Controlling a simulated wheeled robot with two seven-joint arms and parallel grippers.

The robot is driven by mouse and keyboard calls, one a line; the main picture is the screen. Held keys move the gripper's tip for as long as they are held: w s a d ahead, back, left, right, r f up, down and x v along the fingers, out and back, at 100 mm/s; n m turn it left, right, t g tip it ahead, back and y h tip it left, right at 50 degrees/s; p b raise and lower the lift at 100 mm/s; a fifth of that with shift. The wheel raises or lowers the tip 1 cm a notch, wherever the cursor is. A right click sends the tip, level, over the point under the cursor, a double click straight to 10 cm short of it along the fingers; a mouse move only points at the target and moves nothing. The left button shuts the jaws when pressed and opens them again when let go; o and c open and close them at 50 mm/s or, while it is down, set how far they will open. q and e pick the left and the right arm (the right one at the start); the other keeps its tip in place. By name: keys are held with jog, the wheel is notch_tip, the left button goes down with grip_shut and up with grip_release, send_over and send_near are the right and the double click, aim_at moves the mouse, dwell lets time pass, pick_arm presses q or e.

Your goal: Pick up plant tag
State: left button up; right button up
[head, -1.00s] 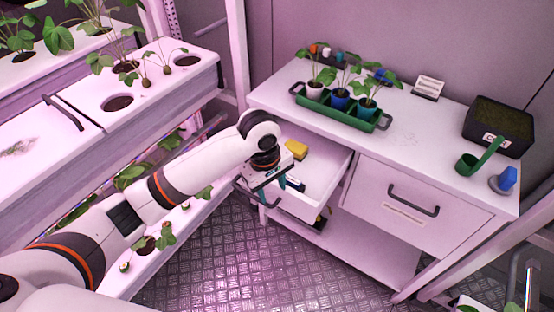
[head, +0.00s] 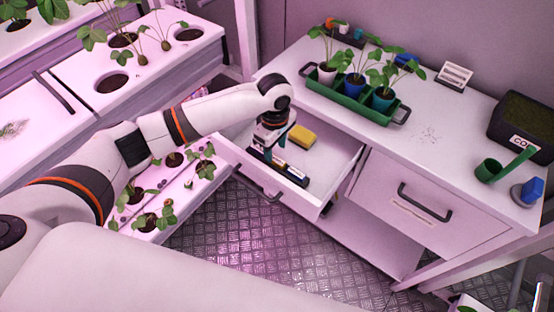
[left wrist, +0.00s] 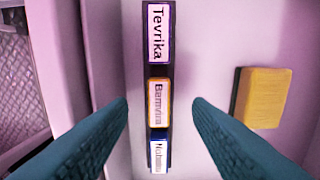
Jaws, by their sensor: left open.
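Three plant tags lie in a row in a dark strip-like holder (head: 290,173) inside the open drawer (head: 322,180). In the left wrist view they are a purple-edged tag reading "Tevrika" (left wrist: 158,32), an orange-edged tag (left wrist: 158,103) that seems to read "Bamvira", and a blue-edged tag (left wrist: 158,155) with unclear lettering. My left gripper (head: 272,143) is open and empty, pointing down over the drawer. In the left wrist view its teal fingers (left wrist: 159,103) stand either side of the row, level with the orange-edged tag. My right gripper is not in view.
A yellow block, perhaps a sponge (head: 302,136), lies in the drawer beside the holder. The drawer's walls and front handle (head: 259,188) surround this space. A green tray (head: 350,105) of potted plants stands on the bench above. Planting racks (head: 140,75) are at left.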

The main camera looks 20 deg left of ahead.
aim_at(275, 159)
pick_arm(q)
notch_tip(275, 159, down, 4)
jog(key=shift+s+r, duration=0.15)
jog(key=shift+r, duration=0.1)
jog(key=shift+f, duration=0.2)
jog(key=shift+c, duration=1)
grip_shut()
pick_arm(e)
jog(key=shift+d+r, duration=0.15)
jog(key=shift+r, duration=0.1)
pick_arm(q)
jog(key=shift+r, duration=0.15)
